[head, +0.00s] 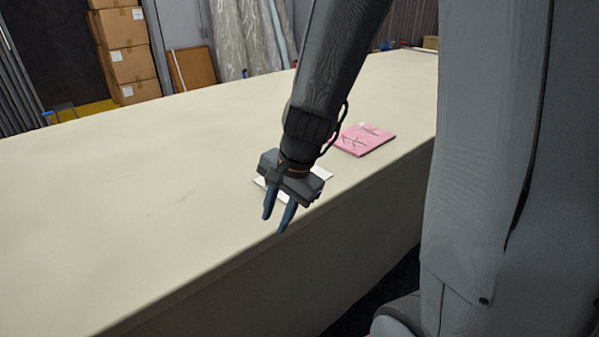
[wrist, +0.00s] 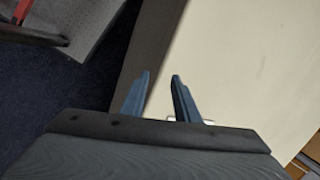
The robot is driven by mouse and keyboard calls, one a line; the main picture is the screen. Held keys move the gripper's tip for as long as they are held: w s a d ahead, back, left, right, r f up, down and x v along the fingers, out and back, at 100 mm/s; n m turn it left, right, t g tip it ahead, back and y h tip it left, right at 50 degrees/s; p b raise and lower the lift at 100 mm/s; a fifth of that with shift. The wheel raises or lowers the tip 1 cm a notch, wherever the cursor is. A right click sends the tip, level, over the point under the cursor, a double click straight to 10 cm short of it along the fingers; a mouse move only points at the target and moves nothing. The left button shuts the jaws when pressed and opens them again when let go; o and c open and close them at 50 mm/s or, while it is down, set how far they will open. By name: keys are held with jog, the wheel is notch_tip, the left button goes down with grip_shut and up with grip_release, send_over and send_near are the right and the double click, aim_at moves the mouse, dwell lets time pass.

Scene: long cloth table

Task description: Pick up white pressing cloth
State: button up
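A white cloth (head: 321,173) lies flat on the table near its front edge, and my gripper hides most of it in the head view. Only its corners show beside the gripper body; in the wrist view a small white edge (wrist: 208,122) shows behind the fingers. My gripper (head: 275,222) hangs over the table's front edge, in front of the cloth. Its two blue fingers are apart with nothing between them. In the wrist view the fingers (wrist: 158,92) stand open across the table edge.
The long cream table (head: 130,190) is mostly bare to the left. A pink folded cloth (head: 363,139) with something thin on it lies right of my gripper. Cardboard boxes (head: 130,50) and plastic-wrapped rolls (head: 245,40) stand behind the table. Dark floor (wrist: 60,85) lies beyond the table edge.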

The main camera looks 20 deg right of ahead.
jog(key=w+d+r+m+t+p, duration=0.1)
jog(key=w+m, duration=0.4)
jog(key=m, duration=0.2)
jog(key=w+d+r+m+t+p, duration=0.1)
jog(key=w+d+m, duration=0.1)
jog(key=w+m, duration=0.2)
jog(key=w+d+r+m+t+p, duration=0.1)
jog(key=w+m, duration=0.4)
jog(key=m, duration=0.5)
jog(key=shift+w+d+t+h+p, duration=0.35)
jog(key=shift+d+t+p, duration=0.2)
jog(key=shift+d, duration=0.15)
jog(key=shift+s+a+b+x, duration=0.15)
jog(key=shift+b+x, duration=0.25)
jog(key=shift+x, duration=0.95)
jog(key=shift+s+a+b+x, duration=0.1)
jog(key=shift+a+b+x, duration=0.2)
jog(key=shift+x, duration=1.05)
jog(key=shift+f, duration=0.1)
grip_shut()
